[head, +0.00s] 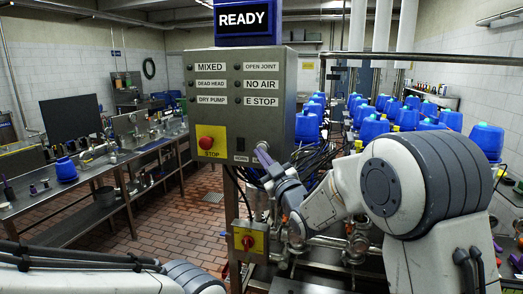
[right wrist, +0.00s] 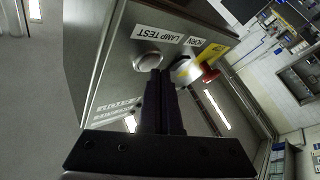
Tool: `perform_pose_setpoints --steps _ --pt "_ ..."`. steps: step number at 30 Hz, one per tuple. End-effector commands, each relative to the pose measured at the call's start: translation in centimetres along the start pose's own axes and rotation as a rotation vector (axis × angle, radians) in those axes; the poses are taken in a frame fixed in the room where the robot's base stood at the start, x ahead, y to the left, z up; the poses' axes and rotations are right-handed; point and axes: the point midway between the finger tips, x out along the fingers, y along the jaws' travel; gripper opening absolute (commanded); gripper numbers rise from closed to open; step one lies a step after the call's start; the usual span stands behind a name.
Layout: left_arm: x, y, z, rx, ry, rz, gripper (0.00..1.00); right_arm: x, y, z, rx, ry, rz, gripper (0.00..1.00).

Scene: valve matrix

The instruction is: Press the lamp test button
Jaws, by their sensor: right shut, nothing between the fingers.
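The grey control box (head: 270,110) stands in the middle of the head view. My right gripper (head: 262,150) is at the lower right of its front face, shut and empty. In the right wrist view the shut dark fingers (right wrist: 161,76) point at the box. The lamp test button (right wrist: 148,61), a round pale button by the LAMP TEST label (right wrist: 158,33), lies just left of the fingertips. Whether they touch the box I cannot tell. In the head view the gripper hides this button. My left gripper is out of view; only its arm shows at bottom left.
A second button (right wrist: 184,71) sits close to the fingertips on the right. A red mushroom stop (head: 207,143) is on the box's yellow plate. A red-yellow switch (head: 248,241) hangs below. Pipes and blue-capped valves (head: 308,124) crowd the right; benches line the left.

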Motion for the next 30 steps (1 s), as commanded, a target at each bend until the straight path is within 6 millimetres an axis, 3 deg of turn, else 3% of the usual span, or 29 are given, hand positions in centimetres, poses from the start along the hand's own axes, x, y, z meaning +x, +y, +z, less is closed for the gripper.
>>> perform_pose_setpoints --steps 30 --pt "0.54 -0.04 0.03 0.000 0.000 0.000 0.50 0.54 0.40 0.47 0.000 -0.001 0.000 0.00"
